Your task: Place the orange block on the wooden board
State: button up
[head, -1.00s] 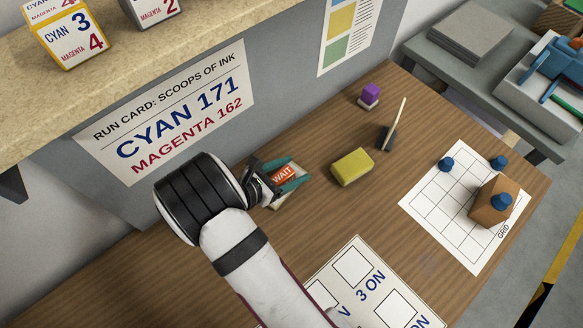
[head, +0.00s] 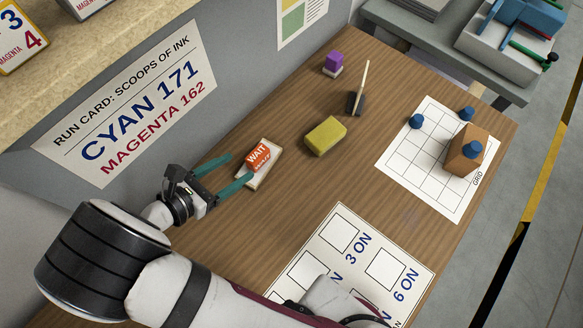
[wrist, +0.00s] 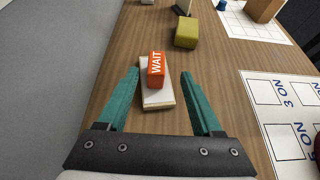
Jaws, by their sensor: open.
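The orange block (head: 258,153), marked WAIT, sits on a small pale board (head: 258,178) with a light wooden edge, on the wooden table. In the wrist view the orange block (wrist: 156,70) rests upright at the far part of the board (wrist: 158,95). My gripper (head: 232,173) is open and empty, with teal fingers pointing toward the block. In the wrist view my gripper's fingers (wrist: 160,75) stand wide apart, one on each side of the board's near part, with a gap to the block.
A yellow-green block (head: 325,136) lies right of the board. Beyond are a purple block (head: 333,63), a dark holder with a pale stick (head: 356,102), a grid sheet (head: 400,165) with blue pegs and a brown box (head: 464,152). A numbered card (head: 350,262) lies nearer. A wall stands at left.

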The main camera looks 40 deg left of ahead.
jog(key=w+d+r+m+g+h, duration=0.35)
jog(key=w+d+m, duration=0.3)
jog(key=d, duration=0.25)
jog(key=w+d+r+m+g+h, duration=0.3)
jog(key=w+d+r+m, duration=0.25)
jog(key=d+m, duration=0.3)
jog(key=s+d+r+m+g+y, duration=0.1)
jog(key=d+r+m+g, duration=0.15)
jog(key=d+m, duration=0.4)
jog(key=s+d+r+m+g+y, duration=0.1)
jog(key=s+d+m+g, duration=0.1)
jog(key=d+m+g, duration=0.35)
jog(key=s+d+r+m+t+y, duration=0.1)
jog(key=s+d+m+y, duration=0.4)
jog(key=m, duration=0.9)
jog(key=shift+s+r+y, duration=0.4)
jog(key=shift+s+y, duration=0.35)
jog(key=shift+s, duration=0.05)
